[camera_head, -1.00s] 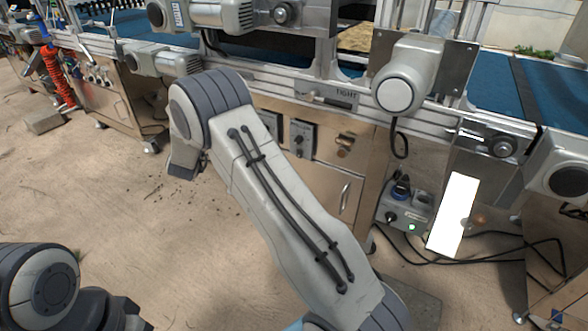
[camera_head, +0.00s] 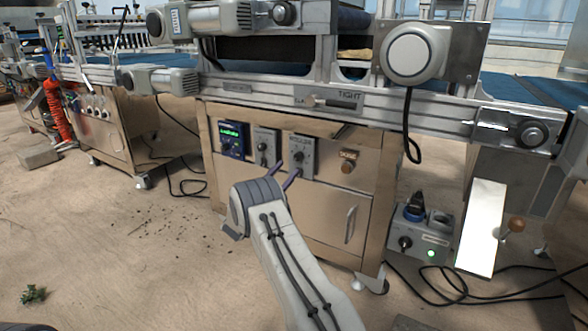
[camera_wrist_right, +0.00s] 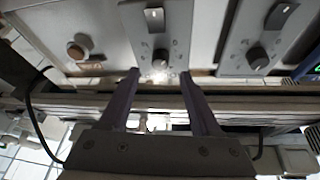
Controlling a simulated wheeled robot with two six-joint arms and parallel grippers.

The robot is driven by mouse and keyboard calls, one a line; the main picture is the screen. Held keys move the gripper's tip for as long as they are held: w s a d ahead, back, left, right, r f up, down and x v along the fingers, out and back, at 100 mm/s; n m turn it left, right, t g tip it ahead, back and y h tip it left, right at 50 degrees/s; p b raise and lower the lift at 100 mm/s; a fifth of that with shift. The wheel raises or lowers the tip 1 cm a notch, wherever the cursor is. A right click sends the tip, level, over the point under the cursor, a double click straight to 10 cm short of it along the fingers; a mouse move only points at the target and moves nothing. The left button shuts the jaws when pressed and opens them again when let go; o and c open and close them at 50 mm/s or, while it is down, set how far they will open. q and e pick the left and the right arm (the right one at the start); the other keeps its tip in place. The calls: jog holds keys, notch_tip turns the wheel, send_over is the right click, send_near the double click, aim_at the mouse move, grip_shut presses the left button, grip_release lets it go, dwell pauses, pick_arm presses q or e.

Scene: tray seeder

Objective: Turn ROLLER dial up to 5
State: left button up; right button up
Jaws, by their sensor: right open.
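In the right wrist view, the dial (camera_wrist_right: 160,59) shows just beyond and between the spread fingertips of the right gripper (camera_wrist_right: 159,75). The fingers look empty and apart from the dial. The dial's setting is too small to read. My left gripper is out of view.
The other grey dial box (camera_head: 264,137) and a blue display unit (camera_head: 233,139) are left of the ROLLER box. An orange-brown knob (camera_head: 347,167) is to its right. The TIGHT-marked rail (camera_head: 335,101) runs above. A socket box (camera_head: 421,238) with cables stands at right.

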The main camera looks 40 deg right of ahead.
aim_at(296, 159)
jog(key=b+x, duration=0.1)
jog(key=x, duration=0.3)
jog(key=shift+b, duration=0.3)
jog(key=shift+w+d+r, duration=0.15)
jog(key=shift+d+r, duration=0.1)
jog(key=shift+d, duration=0.2)
grip_shut()
